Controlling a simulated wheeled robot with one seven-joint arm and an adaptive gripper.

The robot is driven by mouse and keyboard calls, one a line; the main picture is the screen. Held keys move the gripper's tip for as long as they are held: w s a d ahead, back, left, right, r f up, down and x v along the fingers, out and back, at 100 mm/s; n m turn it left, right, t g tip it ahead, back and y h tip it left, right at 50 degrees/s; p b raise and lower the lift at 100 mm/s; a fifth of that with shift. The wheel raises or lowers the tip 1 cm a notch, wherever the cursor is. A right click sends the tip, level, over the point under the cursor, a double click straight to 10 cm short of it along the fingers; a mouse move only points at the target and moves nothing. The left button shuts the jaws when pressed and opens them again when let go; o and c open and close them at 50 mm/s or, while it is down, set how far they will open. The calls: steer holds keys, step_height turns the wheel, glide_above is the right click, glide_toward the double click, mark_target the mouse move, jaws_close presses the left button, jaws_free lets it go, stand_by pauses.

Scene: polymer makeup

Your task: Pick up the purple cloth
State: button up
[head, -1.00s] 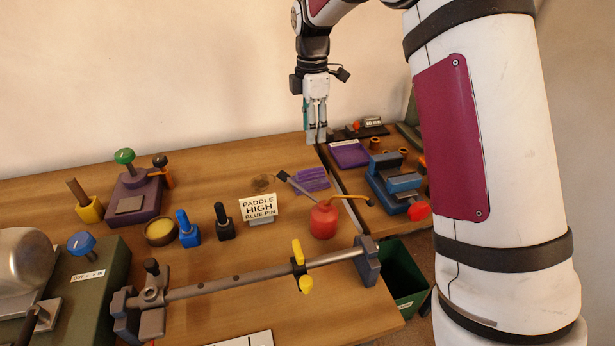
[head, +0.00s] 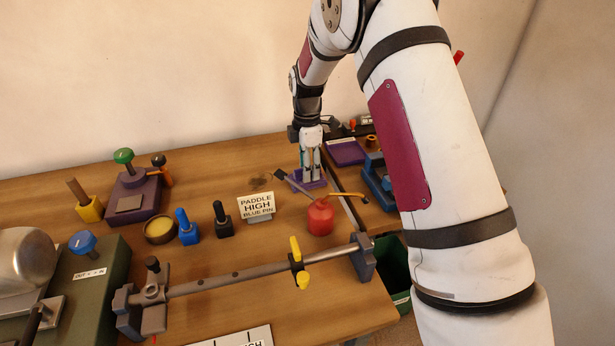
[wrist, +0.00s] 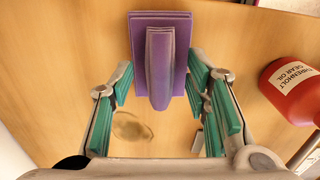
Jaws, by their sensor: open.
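The purple cloth (wrist: 174,20) lies on the wooden table as a flat rectangular stack with a raised fold along its middle. In the head view, the cloth (head: 300,184) is partly hidden behind my gripper. My gripper (head: 311,178) points down right over it. In the wrist view, my gripper (wrist: 160,84) is open, with green-padded fingers on either side of the raised fold and a gap to it on both sides. Whether the fingertips touch the cloth or table cannot be told.
A red oil can (head: 321,218) stands close to the cloth, its spout pointing right; it also shows in the wrist view (wrist: 292,90). A sign (head: 256,207) stands to the left. A purple tray (head: 346,152) and blue vise (head: 376,180) lie right, beyond the table gap.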

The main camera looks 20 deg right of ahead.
steer(key=shift+f, duration=0.5)
jaws_close()
step_height(320, 180, up, 10)
steer(key=shift+r+b, duration=0.1)
steer(key=shift+b, duration=0.3)
